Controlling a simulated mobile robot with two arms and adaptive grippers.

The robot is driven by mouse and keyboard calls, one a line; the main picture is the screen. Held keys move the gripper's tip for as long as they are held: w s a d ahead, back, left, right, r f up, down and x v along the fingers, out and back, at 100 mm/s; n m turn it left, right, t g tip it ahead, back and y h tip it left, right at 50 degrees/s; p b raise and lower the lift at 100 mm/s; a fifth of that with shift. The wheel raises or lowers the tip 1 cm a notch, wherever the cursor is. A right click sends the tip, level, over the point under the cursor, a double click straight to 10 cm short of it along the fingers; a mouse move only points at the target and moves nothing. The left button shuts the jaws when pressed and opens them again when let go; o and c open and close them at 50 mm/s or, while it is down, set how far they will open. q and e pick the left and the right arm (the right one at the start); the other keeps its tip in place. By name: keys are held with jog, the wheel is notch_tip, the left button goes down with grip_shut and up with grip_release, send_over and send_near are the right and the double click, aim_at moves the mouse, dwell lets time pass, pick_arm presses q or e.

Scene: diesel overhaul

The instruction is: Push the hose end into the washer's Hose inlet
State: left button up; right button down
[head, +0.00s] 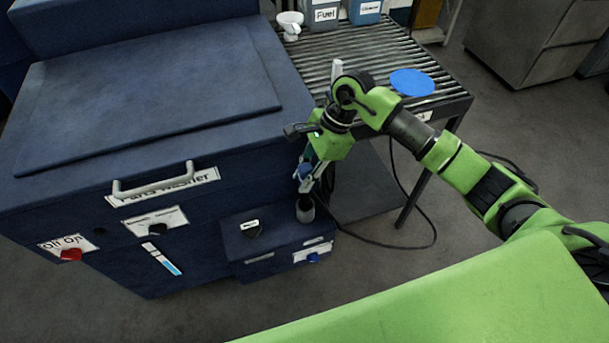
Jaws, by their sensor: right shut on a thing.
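The blue parts washer (150,190) fills the left of the head view, with a smaller box (275,262) low on its front. My right gripper (306,184) points down above that box's right end. It is shut on a small part with blue on it, which looks like the hose end (305,171); the fingers hide most of it. A short dark-grey cylinder (305,211) stands just below the fingertips at the box top. I cannot tell whether it is the inlet or touches the held part. The black hose (400,246) loops over the floor to the right. My left gripper is out of view.
The washer front has a handle (153,186) and a red knob (71,255). A roller table (345,52) with a blue disc (412,82) stands behind my right arm.

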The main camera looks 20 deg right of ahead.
aim_at(304, 194)
jog(key=shift+f, duration=0.1)
jog(key=shift+f+b, duration=3.65)
jog(key=shift+f, duration=0.1)
jog(key=shift+f, duration=0.1)
